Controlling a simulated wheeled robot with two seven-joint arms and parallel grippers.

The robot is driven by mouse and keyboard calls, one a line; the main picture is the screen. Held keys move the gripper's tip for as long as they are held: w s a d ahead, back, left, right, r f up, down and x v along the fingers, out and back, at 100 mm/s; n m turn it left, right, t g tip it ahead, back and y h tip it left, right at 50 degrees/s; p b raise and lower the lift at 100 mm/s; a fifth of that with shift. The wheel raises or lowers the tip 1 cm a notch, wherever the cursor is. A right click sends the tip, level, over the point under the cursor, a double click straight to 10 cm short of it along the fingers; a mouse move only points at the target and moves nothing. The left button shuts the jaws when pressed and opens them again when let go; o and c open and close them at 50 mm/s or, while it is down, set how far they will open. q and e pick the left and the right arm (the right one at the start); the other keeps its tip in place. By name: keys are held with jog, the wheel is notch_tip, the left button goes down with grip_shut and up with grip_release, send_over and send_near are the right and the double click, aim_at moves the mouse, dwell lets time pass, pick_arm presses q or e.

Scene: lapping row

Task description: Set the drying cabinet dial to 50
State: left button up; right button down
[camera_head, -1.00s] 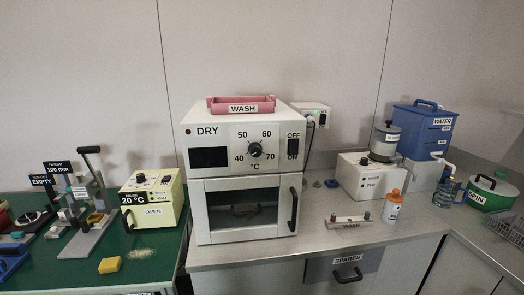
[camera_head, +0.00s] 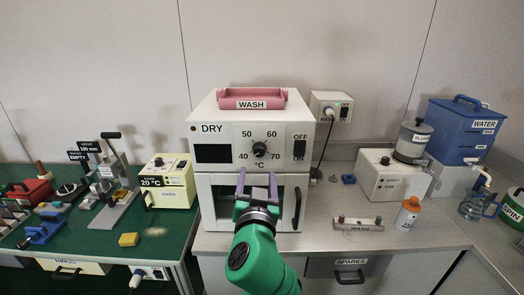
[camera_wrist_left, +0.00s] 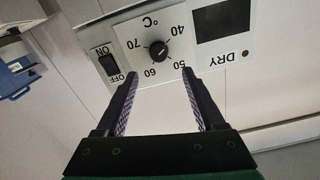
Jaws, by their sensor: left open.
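The white drying cabinet marked DRY (camera_head: 208,184) stands on the counter at the middle of the head view. Its black dial (camera_head: 259,149) sits among the marks 40, 50, 60 and 70. The dial also shows in the wrist view (camera_wrist_left: 158,51), where the panel appears upside down. I cannot tell for sure which mark its pointer faces. My left gripper (camera_head: 257,178) is open and empty in front of the cabinet, just below the dial in the head view. In the wrist view, its two fingers (camera_wrist_left: 160,77) are apart, with the dial beyond their tips. My right gripper is out of view.
An OFF/ON switch (camera_head: 300,150) is right of the dial. The cabinet door handle (camera_head: 297,208) sticks out below. A pink WASH tray (camera_head: 252,92) lies on top. A yellow oven (camera_head: 178,190) stands to the left; a white machine (camera_head: 384,186) stands to the right.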

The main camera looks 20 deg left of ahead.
aim_at(259, 154)
pick_arm(q)
jog(key=p+x, duration=0.2)
jog(key=x, duration=0.8)
jog(key=shift+w+d+r+p, duration=0.1)
jog(key=shift+d+p, duration=0.05)
jog(key=shift+p, duration=0.2)
jog(key=shift+w, duration=0.3)
jog(key=shift+c, duration=0.7)
grip_shut()
